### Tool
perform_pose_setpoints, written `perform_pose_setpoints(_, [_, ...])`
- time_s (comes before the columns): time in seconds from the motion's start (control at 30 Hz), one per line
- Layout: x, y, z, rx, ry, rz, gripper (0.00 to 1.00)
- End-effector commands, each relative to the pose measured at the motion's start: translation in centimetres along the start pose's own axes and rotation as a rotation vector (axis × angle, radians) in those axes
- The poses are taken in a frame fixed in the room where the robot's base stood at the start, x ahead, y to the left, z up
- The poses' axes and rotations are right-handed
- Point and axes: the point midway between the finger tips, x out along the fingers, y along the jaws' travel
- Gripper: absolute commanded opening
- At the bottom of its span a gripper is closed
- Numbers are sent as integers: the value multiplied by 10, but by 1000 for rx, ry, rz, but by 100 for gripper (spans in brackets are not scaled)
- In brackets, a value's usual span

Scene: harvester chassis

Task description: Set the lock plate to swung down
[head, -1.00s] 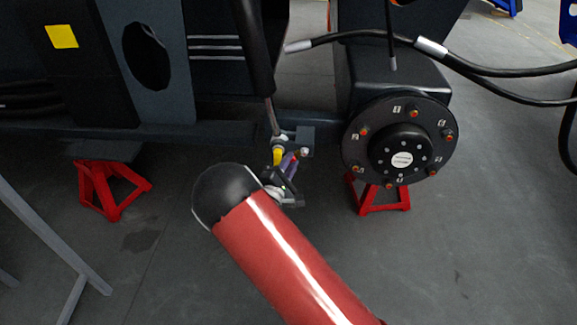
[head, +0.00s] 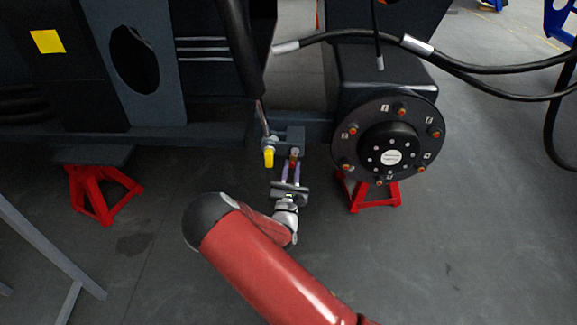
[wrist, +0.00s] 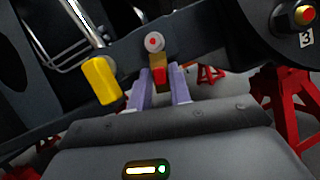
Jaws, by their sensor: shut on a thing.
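The lock plate (wrist: 157,60), a small brass-brown piece with a red end, hangs below a round pin with a red centre (wrist: 154,42) on the dark chassis bracket. In the head view the lock plate (head: 294,161) is small and partly covered. My gripper (head: 291,166) reaches up from below, its two purple fingers on either side of the plate. In the wrist view my gripper (wrist: 161,76) is shut on the red end of the plate, which points down. The exact contact is hard to see.
A yellow part (wrist: 101,80) hangs just left of the plate, under a dark cylinder (head: 238,45) with a thin rod. A round wheel hub (head: 390,135) stands at right. Red stands (head: 97,190) support the chassis. Floor in front is mostly clear.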

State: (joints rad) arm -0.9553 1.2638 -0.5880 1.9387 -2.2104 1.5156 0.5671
Motion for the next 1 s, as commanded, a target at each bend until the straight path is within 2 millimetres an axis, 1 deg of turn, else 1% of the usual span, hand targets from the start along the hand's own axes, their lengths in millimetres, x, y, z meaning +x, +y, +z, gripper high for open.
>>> perform_pose_setpoints(0.1, [0, -3, 0, -49, 2, 19, 0])
perform_pose_setpoints(0.3, [0, -5, 0, -94, 2, 38, 0])
perform_pose_setpoints(0.8, [-1, -6, 0, -106, 1, 43, 0])
perform_pose_setpoints(0.83, [-1, -5, 0, -106, 1, 43, 24])
perform_pose_setpoints(0.9, [0, -5, 0, -106, 1, 43, 33])
perform_pose_setpoints(0.93, [0, -5, 0, -106, 1, 43, 35])
perform_pose_setpoints(1.0, [0, -5, 0, -105, 1, 43, 35])
